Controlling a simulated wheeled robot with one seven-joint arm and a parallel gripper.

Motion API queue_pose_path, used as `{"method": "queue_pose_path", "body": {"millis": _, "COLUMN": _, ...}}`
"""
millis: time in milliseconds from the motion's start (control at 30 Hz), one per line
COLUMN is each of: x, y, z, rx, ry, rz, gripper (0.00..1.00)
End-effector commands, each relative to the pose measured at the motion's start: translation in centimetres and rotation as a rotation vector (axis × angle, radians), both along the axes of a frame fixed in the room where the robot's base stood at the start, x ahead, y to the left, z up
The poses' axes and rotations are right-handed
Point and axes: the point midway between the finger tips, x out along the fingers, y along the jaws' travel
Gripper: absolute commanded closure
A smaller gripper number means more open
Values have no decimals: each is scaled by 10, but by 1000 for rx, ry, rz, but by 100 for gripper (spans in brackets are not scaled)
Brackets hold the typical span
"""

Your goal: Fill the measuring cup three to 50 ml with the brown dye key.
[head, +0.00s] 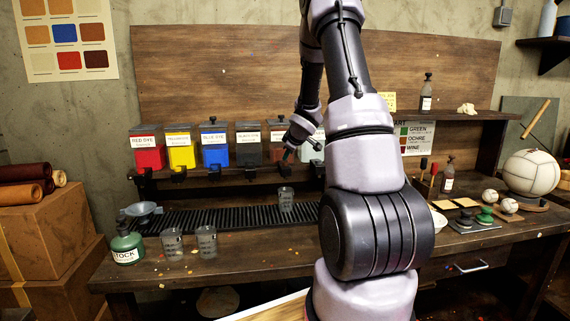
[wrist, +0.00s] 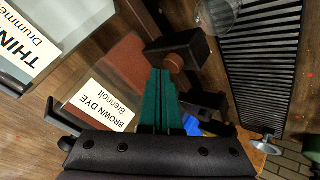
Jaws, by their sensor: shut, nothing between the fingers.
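The brown dye tank (head: 278,151) stands in the row of tanks, partly hidden by my arm. In the wrist view its label reads BROWN DYE (wrist: 104,105), and its black tap has a brown key (wrist: 174,62). My gripper (wrist: 161,75) is shut and empty, its green fingertips close beside the key; I cannot tell whether they touch it. My gripper also shows in the head view (head: 287,154). One clear measuring cup (head: 286,199) stands upright on the ribbed rack near the brown tank, and part of a cup shows in the wrist view (wrist: 222,14). Its number and level are unreadable.
Two more measuring cups, one (head: 173,244) left of the other (head: 207,242), stand at the table's front left beside a green stock jar (head: 126,247). The ribbed black rack (head: 240,217) runs below the tanks. The thinner tank (wrist: 35,40) neighbours the brown one.

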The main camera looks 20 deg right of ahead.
Motion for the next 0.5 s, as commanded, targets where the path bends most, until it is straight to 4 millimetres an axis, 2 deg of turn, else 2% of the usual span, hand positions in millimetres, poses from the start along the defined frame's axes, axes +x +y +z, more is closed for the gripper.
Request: {"method": "queue_pose_path", "body": {"millis": 500, "x": 0, "y": 0, "z": -6, "rx": 1, "ry": 1, "rz": 1, "gripper": 100}}
